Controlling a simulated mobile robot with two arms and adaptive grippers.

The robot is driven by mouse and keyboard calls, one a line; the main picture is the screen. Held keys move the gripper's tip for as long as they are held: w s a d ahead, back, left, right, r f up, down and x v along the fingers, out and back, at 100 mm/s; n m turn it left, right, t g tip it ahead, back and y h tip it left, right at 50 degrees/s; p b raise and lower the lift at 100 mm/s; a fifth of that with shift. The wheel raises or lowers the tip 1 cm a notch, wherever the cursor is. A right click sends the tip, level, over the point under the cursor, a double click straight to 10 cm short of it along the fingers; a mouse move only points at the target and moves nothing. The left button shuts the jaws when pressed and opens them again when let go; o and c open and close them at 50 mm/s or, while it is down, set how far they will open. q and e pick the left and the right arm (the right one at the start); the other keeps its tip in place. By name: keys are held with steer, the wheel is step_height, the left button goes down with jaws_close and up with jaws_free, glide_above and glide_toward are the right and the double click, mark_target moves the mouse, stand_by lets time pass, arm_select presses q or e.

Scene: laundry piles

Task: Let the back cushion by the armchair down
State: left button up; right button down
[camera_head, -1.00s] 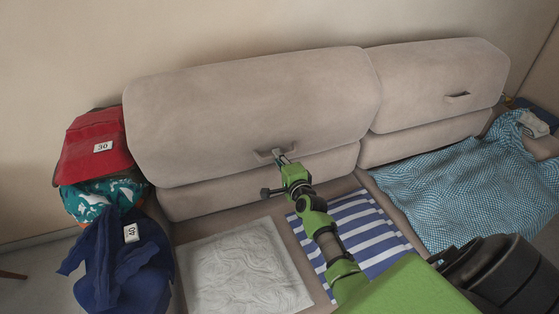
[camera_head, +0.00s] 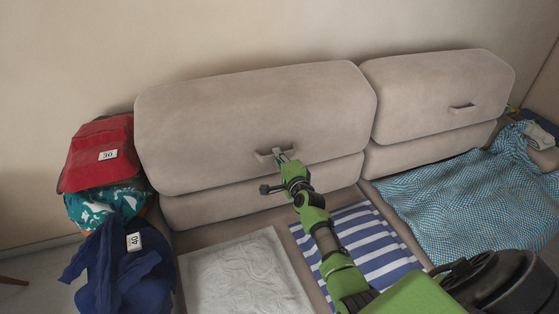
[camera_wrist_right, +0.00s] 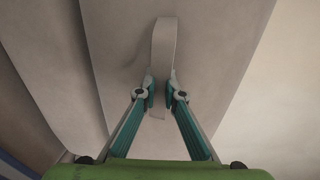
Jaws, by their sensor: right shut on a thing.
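The left back cushion (camera_head: 250,120) is a wide beige pad standing against the sofa back, above a lower beige strip. A strap handle (camera_head: 265,154) is on its lower front. My right gripper (camera_head: 281,158) is at this handle. In the right wrist view, its two teal fingers (camera_wrist_right: 163,94) are shut on the strap (camera_wrist_right: 164,45), one finger on each side. The right back cushion (camera_head: 440,95) stands beside it with its own free strap (camera_head: 462,108). No armchair can be made out. My left gripper is not in view.
A red cloth (camera_head: 98,150), a teal patterned cloth (camera_head: 105,203) and a blue garment (camera_head: 120,270) are piled at the left. On the seat lie a white textured piece (camera_head: 245,275), a striped cloth (camera_head: 370,240) and a blue checked cloth (camera_head: 470,195).

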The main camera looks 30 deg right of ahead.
steer(key=shift+b+x, duration=0.65)
steer(key=shift+x, duration=1.1)
steer(key=c, duration=2.1)
jaws_free()
steer(key=shift+a, duration=0.1)
steer(key=shift+r, duration=0.35)
steer(key=shift+s+r, duration=0.1)
steer(key=p+v, duration=0.6)
steer(key=v, duration=0.2)
steer(key=shift+s, duration=0.4)
